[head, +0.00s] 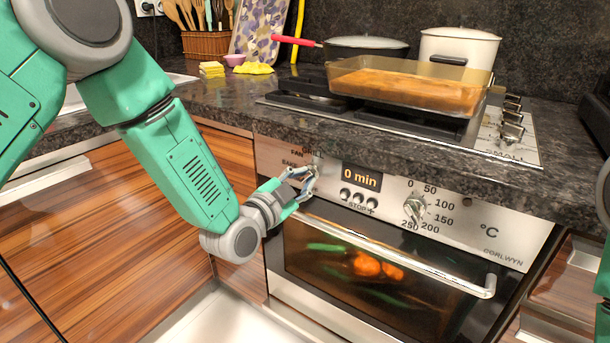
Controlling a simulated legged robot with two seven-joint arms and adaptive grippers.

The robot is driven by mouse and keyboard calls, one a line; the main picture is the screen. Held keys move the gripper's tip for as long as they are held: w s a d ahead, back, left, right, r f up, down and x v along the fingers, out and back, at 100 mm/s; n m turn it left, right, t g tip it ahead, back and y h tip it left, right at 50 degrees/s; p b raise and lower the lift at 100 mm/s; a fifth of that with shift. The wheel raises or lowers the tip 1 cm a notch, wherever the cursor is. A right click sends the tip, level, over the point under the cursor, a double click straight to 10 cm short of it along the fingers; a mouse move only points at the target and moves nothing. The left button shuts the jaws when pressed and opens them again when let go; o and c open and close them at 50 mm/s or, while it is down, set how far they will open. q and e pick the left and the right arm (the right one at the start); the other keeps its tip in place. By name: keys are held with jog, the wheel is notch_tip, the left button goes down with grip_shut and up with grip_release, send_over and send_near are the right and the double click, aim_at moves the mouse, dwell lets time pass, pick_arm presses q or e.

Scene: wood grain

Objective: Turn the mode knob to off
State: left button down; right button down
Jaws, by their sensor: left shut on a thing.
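The oven's control panel (466,222) is below the counter edge, with a display reading "0 min" (361,178) and a temperature knob (414,207) ringed by numbers up to 250. The mode knob is at the panel's left end, by the partly covered labels "FAN" and "BAKE"; my gripper hides most of it, and I cannot tell its setting. My left gripper (311,181) is shut on the mode knob. Of my right arm, only green parts show at the right edge; its gripper is out of view.
The oven door (350,262) is closed, with its handle (420,260) sticking out below the panel and vegetables behind the glass. A glass baking dish (405,87) stands on the hob above. An open drawer (225,318) is at the lower left.

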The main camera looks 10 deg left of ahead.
pick_arm(q)
jog(key=n, duration=0.2)
jog(key=d+n, duration=0.1)
jog(key=shift+s+f+n, duration=0.25)
jog(key=shift+f+n, duration=0.05)
jog(key=shift+n, duration=0.1)
jog(key=n+p, duration=0.1)
jog(key=n, duration=0.2)
jog(key=shift+n, duration=0.3)
jog(key=c, duration=1.9)
grip_release()
jog(key=shift+d+n, duration=0.15)
jog(key=shift+n, duration=0.15)
jog(key=shift+c, duration=0.2)
jog(key=o, duration=0.5)
jog(key=shift+w+a+r, duration=0.2)
jog(key=shift+a, duration=0.1)
